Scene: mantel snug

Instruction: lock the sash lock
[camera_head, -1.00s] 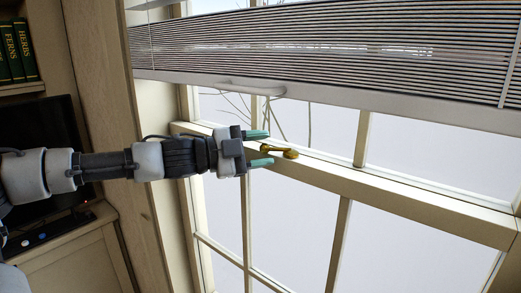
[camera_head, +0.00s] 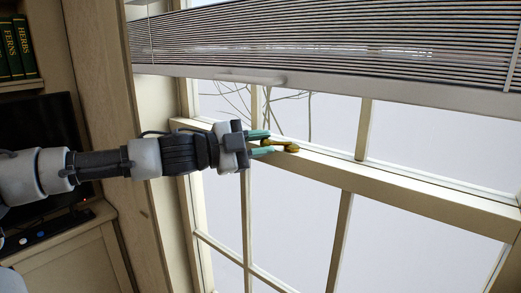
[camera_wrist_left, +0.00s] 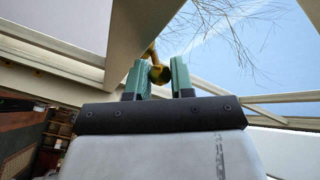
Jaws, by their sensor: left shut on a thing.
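The brass sash lock (camera_head: 284,146) sits on the window's meeting rail (camera_head: 400,188), near its left part. My left gripper (camera_head: 262,143) reaches in from the left, and its green fingers are shut on the sash lock's lever. In the left wrist view the brass sash lock (camera_wrist_left: 159,72) shows between the two fingers of the left gripper (camera_wrist_left: 160,78), its round knob toward the camera. The fingers hide part of the lock's base. My right gripper is in neither view.
A pleated blind with a pale bottom rail (camera_head: 330,87) hangs above the sash lock. The window frame's wooden post (camera_head: 110,120) stands at the left. A bookshelf with green books (camera_head: 18,50) and a dark screen (camera_head: 45,140) lie farther left.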

